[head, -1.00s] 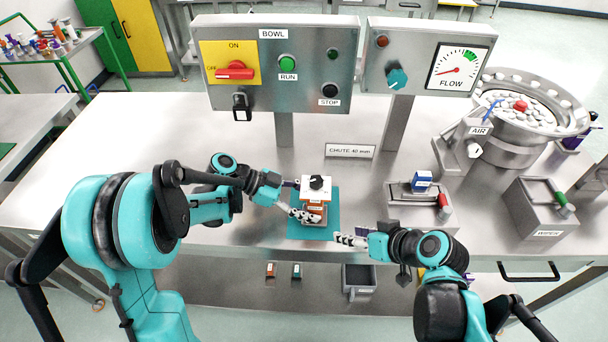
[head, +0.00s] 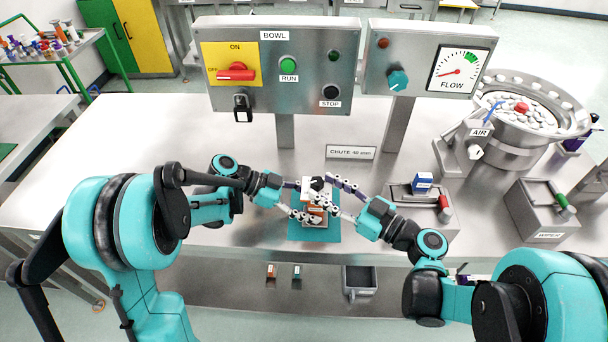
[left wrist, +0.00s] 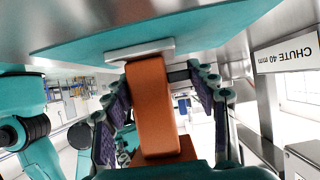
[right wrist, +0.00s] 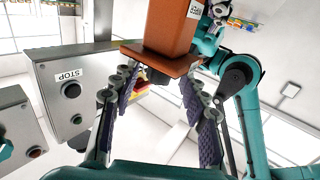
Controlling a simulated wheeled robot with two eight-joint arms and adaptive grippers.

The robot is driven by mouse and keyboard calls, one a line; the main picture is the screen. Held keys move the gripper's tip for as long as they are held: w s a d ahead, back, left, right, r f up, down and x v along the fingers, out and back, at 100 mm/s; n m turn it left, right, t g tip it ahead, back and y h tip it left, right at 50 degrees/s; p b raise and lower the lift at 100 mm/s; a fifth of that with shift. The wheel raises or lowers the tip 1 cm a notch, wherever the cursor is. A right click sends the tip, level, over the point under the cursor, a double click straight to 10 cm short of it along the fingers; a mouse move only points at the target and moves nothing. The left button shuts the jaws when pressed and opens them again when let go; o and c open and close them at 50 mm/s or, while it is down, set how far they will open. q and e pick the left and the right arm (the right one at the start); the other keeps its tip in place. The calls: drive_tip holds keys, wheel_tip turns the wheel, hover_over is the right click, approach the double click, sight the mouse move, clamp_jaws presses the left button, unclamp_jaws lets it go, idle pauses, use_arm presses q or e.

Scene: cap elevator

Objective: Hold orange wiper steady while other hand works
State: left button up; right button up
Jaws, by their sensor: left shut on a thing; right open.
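The orange wiper (head: 316,209) stands upright on a teal mat (head: 329,233) at the table's front middle. My left gripper (head: 305,203) reaches it from the left. In the left wrist view the orange body (left wrist: 152,105) is between the left fingers, which are shut on it. My right gripper (head: 321,186) is open at the wiper's top, coming from the right. Its fingers partly cover the pale top and black knob in the head view. In the right wrist view, the orange body and its flange (right wrist: 160,57) lie ahead of and between the parted right fingers; contact is unclear.
The bowl panel (head: 285,100) and flow panel stand behind on posts, with a chute sign (head: 350,152) below. To the right are a grey fixture with a blue block (head: 422,182), a box labelled wiper (head: 545,212) and the part bowl (head: 520,120). The table's left is clear.

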sight(304, 181)
drive_tip(key=x, duration=0.7)
drive_tip(key=shift+f, duration=0.1)
clamp_jaws()
